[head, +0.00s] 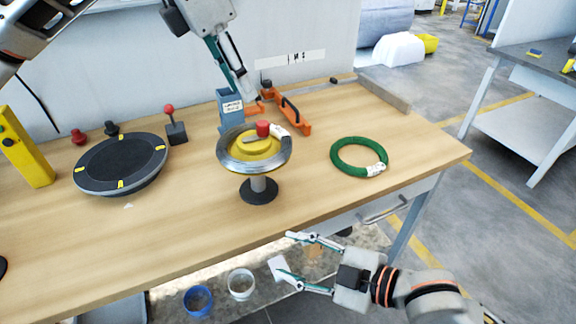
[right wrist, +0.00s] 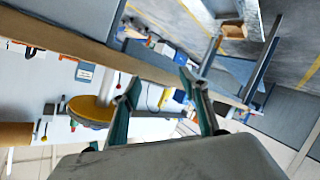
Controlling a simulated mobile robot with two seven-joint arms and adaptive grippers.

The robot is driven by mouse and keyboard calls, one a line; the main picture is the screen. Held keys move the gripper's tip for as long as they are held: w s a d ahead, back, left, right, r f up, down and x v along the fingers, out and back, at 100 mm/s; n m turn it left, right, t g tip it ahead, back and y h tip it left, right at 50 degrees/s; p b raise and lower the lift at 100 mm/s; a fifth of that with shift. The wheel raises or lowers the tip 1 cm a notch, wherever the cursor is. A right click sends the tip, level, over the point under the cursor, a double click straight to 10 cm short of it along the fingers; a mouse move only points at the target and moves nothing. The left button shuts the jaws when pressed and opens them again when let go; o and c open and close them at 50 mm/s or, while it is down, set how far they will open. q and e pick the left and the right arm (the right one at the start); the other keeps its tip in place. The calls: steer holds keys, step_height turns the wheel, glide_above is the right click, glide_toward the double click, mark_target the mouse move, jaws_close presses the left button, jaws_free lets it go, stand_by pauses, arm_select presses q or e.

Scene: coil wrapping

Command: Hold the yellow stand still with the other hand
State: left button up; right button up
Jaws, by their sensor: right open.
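The yellow stand (head: 242,151) stands on the wooden table, a round yellow top on a short grey post and black base. A silver wire coil (head: 240,165) lies around its top, and a red knob (head: 263,128) is at its centre. My right gripper (head: 296,257) is open and empty at the table's front edge, nearer than the stand and apart from it. In the right wrist view the yellow stand (right wrist: 88,108) shows beside the left finger. My left gripper (head: 248,92) hangs behind the stand, above the orange tool; its finger gap is unclear.
A green coil (head: 338,164) lies right of the stand. A black turntable (head: 122,160), a yellow post (head: 25,150) and a red-knobbed lever (head: 175,128) are at left. A blue-grey holder (head: 230,108) and orange tool (head: 294,117) stand behind. Cups (head: 240,284) sit below the front edge.

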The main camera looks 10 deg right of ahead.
steer(key=w+r, duration=0.1)
steer(key=w, duration=0.1)
steer(key=w+a+r+m+y, duration=0.1)
steer(key=w+r, duration=0.1)
steer(key=w, duration=0.1)
steer(key=w+a+r+g+y, duration=0.1)
steer(key=w+r, duration=0.1)
steer(key=shift+w+r+m, duration=0.25)
steer(key=shift+w+m, duration=0.05)
steer(key=shift+m, duration=0.1)
steer(key=w+r, duration=0.1)
steer(key=w, duration=0.1)
steer(key=w+d+r+m, duration=0.1)
steer(key=w, duration=0.1)
steer(key=w+r+m+g, duration=0.1)
steer(key=w+r, duration=0.1)
steer(key=shift+w+d, duration=0.15)
steer(key=shift+d, duration=0.25)
steer(key=shift+w+d+r+m, duration=0.3)
steer(key=shift+w, duration=0.3)
glide_above(259, 189)
steer(key=w, duration=0.2)
steer(key=shift+s+f, duration=0.1)
steer(key=shift+f, duration=0.95)
jaws_close()
